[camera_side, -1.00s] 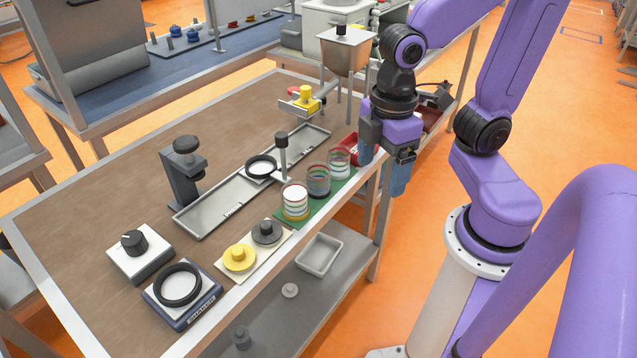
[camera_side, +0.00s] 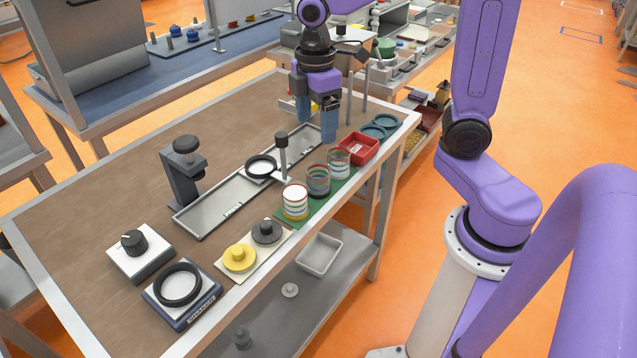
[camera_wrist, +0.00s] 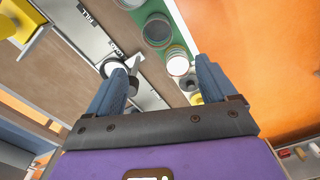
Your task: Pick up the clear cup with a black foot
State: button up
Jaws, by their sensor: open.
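Three clear cups with coloured rims stand in a row on a green mat (camera_side: 290,222). The middle cup (camera_side: 318,181) looks dark at its base and seems to be the one with the black foot. It also shows in the wrist view (camera_wrist: 158,30).
A long metal tray (camera_side: 212,212) runs beside the cups, with a black ring (camera_side: 261,166) and an upright dark-handled post (camera_side: 282,155) near them. A red bin (camera_side: 359,148) and teal rings (camera_side: 383,123) lie beyond. Yellow and grey knobbed pieces (camera_side: 239,257) sit nearer.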

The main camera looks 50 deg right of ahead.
aim_at(318, 180)
notch_tip(318, 180, down, 10)
jog(key=shift+f, duration=0.1)
jog(key=shift+d+f, duration=0.2)
jog(key=shift+f, duration=1.1)
jog(key=shift+d+f, duration=0.2)
jog(key=shift+f, duration=1.05)
jog(key=c, duration=1)
jog(key=shift+c, duration=0.3)
jog(key=shift+r, duration=0.15)
